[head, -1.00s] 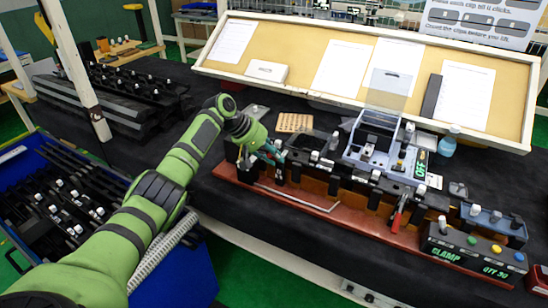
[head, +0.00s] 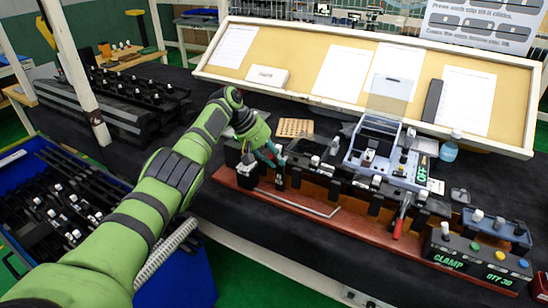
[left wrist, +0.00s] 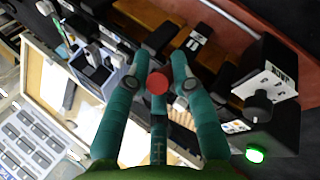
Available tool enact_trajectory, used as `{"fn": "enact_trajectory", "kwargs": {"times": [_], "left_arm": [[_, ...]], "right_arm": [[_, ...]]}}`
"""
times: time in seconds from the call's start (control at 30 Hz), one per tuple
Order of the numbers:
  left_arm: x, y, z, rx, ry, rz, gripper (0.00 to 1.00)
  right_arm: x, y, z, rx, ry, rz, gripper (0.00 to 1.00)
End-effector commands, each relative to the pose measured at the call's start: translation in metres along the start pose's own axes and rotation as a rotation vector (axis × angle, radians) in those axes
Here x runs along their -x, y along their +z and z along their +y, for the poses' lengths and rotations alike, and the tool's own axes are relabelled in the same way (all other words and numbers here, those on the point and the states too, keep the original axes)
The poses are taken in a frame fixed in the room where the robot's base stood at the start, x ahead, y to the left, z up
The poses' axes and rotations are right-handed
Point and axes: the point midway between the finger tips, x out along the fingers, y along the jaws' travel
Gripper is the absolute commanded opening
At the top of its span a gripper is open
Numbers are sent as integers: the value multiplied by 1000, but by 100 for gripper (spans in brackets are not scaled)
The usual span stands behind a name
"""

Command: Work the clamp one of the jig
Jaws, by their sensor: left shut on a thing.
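The jig's long red-brown base (head: 290,200) runs along the front of the black table, with black clamp parts and trim pieces on it. My left gripper (head: 273,156) is at the jig's left end, over a dark clamp (head: 280,182). In the left wrist view its teal fingers (left wrist: 160,72) are closed around a round red handle end (left wrist: 157,82). The rest of that handle is hidden by the fingers. Another clamp with a red handle (head: 401,222) stands farther right on the jig. My right gripper is not in view.
A grey device with a raised clear lid (head: 388,92) stands behind the jig, with an "OFF" display. A control box (head: 475,260) reads "CLAMP" and "QTY 30". In the wrist view a black box with a knob (left wrist: 258,103) is close to the right finger. A blue bin (head: 185,275) is at left.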

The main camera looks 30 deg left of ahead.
Motion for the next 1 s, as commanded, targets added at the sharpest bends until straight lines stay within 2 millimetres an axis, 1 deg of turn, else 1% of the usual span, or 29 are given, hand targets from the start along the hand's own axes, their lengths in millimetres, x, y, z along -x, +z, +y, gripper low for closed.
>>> {"fn": "enact_trajectory", "kwargs": {"times": [0.03, 0.07, 0.1, 0.13, 0.17, 0.47, 0.57, 0.67, 1.0], "left_arm": [[-4, 3, -4, 7, -12, -13, 0], [-4, 3, -4, 7, -12, -13, 0], [-4, 3, -4, 7, -12, -13, 32], [-4, 3, -4, 7, -11, -12, 44], [-4, 3, -4, 7, -11, -12, 50], [-1, 1, -2, 4, -5, -5, 50], [4, 0, -1, 2, -3, -3, 50], [17, 0, -1, 2, -1, -2, 50], [88, 0, -1, 4, -4, -3, 50]], "right_arm": [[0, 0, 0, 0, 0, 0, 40], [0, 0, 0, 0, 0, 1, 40], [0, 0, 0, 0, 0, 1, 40], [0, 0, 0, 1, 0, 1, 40], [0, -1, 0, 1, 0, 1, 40], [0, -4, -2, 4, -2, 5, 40], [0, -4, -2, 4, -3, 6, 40], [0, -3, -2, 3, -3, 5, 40], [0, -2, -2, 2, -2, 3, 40]]}}
